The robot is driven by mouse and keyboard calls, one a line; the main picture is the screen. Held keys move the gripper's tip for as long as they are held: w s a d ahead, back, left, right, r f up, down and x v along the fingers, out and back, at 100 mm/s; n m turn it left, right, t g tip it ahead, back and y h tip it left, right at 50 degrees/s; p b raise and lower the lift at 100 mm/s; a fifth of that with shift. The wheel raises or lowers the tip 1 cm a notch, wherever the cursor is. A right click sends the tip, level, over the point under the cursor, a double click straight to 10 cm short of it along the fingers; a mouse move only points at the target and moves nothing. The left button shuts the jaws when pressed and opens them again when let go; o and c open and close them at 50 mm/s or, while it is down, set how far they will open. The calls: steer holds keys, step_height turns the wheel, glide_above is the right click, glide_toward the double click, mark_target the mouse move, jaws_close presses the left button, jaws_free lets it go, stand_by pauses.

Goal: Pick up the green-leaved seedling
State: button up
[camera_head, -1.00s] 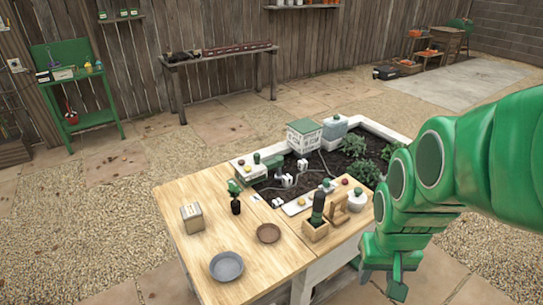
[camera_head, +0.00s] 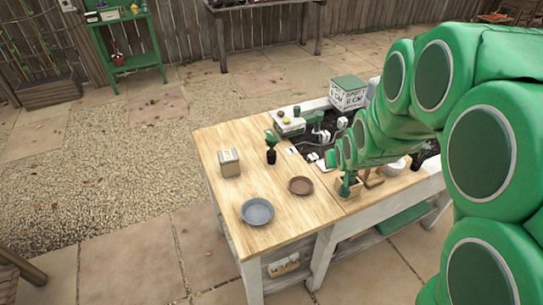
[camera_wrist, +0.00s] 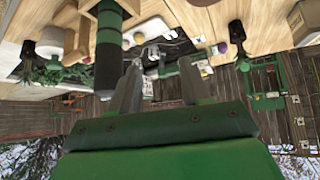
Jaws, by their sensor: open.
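The green-leaved seedling (camera_head: 271,147) stands upright in a small dark pot on the wooden tabletop, near the edge of the soil bed. In the wrist view, which is upside down, a dark pot with green leaves (camera_wrist: 238,36) shows beyond the right finger. My gripper (camera_wrist: 162,82) is open, with nothing between its fingers, and apart from the pot. In the head view my arm reaches over the bed, right of the seedling; the fingertips cannot be made out there.
A beige box (camera_head: 229,163), a grey plate (camera_head: 257,212) and a brown saucer (camera_head: 301,186) stand around the seedling on the wooden tabletop (camera_head: 225,205). A wooden holder (camera_head: 347,190) is under my arm. In the wrist view a dark cylinder (camera_wrist: 108,50) stands close to the left finger.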

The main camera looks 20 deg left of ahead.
steer(key=w+a+f+n+t+y, duration=0.15)
steer(key=w+a+f, duration=0.25)
steer(key=a, duration=0.5)
steer(key=n+t+y, duration=0.2)
steer(key=y, duration=0.2)
glide_toward(272, 148)
steer(key=x, duration=0.3)
steer(key=shift+w+a+f+m+g, duration=0.2)
steer(key=shift+w+a+f, duration=0.15)
steer(key=shift+w, duration=0.15)
steer(key=shift+w+a+f+m+g, duration=0.1)
steer(key=shift+w+a+f+g, duration=0.1)
steer(key=shift+w+f, duration=0.25)
steer(key=shift+r+x, duration=0.2)
steer(key=shift+x, duration=1.15)
steer(key=shift+r+x, duration=0.15)
steer(key=shift+x, duration=1.2)
steer(key=shift+w+a, duration=0.1)
steer(key=c, duration=0.8)
